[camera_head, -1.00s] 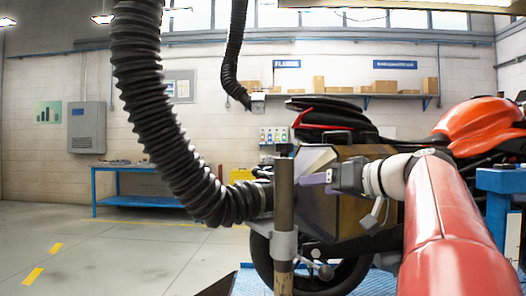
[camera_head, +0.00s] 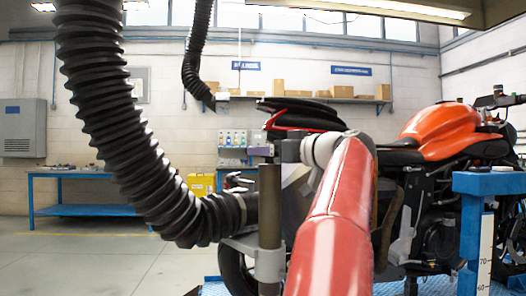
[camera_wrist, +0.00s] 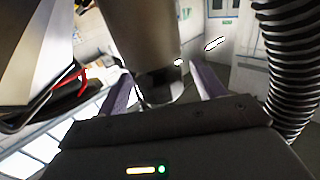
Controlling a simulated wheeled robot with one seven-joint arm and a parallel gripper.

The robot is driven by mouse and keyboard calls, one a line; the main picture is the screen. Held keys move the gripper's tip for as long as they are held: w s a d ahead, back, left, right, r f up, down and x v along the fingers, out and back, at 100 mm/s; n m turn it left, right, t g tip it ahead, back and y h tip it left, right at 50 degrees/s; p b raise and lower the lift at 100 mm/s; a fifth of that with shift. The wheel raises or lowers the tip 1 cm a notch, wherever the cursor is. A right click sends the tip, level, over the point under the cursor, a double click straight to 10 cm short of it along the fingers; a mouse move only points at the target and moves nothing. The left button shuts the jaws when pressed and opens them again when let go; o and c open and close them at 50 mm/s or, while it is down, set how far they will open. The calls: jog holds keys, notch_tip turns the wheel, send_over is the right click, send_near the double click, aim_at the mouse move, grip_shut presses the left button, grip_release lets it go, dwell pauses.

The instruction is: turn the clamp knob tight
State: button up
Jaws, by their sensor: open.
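The upright post (camera_head: 270,205) stands left of centre in the head view, with a light grey clamp collar (camera_head: 270,264) around its lower part. I cannot pick out the clamp knob for sure; my red arm covers the area right of the collar. My gripper is mostly hidden behind my arm and the post there. In the wrist view my gripper (camera_wrist: 163,73) shows two pale purple fingers spread apart. A metal cylinder with a dark end (camera_wrist: 140,40) appears between or beyond them. I cannot tell whether the fingers touch it.
A thick black ribbed hose (camera_head: 140,150) hangs left of the post and shows at right in the wrist view (camera_wrist: 285,60). The orange motorcycle (camera_head: 440,135) stands behind my arm. A blue stand (camera_head: 485,183) is at right. A blue bench (camera_head: 80,210) stands back left.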

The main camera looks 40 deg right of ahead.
jog(key=shift+w+a, duration=0.15)
jog(key=shift+w, duration=0.95)
jog(key=shift+c, duration=0.3)
jog(key=c, duration=0.9)
